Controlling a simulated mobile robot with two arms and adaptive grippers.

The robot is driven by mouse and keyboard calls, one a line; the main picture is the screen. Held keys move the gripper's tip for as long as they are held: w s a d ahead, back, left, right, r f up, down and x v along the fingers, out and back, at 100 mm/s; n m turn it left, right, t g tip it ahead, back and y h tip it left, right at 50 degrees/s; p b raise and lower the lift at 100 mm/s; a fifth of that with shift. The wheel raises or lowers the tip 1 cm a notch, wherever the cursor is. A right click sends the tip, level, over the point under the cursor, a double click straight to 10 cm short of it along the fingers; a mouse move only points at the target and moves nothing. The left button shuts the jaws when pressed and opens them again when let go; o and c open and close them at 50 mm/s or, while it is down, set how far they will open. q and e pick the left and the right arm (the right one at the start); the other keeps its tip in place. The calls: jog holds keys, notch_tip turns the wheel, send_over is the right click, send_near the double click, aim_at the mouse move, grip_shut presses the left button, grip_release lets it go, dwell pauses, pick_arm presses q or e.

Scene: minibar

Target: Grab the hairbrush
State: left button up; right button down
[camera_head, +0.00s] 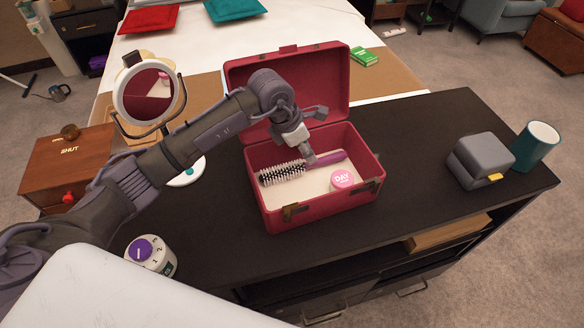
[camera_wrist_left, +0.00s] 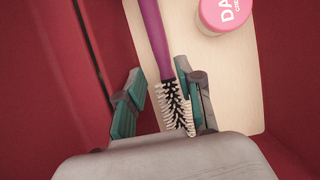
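The hairbrush, with a purple handle and black-and-white bristles (camera_head: 281,173), lies inside the open red case (camera_head: 318,215). My left gripper (camera_head: 311,154) reaches down into the case, over the brush. In the left wrist view, the hairbrush (camera_wrist_left: 154,35) passes between the fingers of my left gripper (camera_wrist_left: 158,70), where the handle meets the bristles. The fingers are apart, with a gap on the left side. The brush is close to the right finger; I cannot tell if they touch. My right gripper is not in view.
The raised lid (camera_head: 330,75) stands behind. A round mirror (camera_head: 143,95) and a white-purple dial object (camera_head: 150,256) stand left. A grey box (camera_head: 480,160) and teal cup (camera_head: 535,146) stand right.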

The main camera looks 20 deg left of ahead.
pick_arm(q)
jog(key=x, duration=0.2)
jog(key=p+x, duration=0.1)
jog(key=x, duration=0.1)
jog(key=shift+s+f, duration=0.15)
jog(key=shift+s, duration=0.2)
jog(key=shift+w+d+f, duration=0.1)
jog(key=shift+w+f, duration=0.05)
jog(key=shift+f, duration=0.3)
grip_shut()
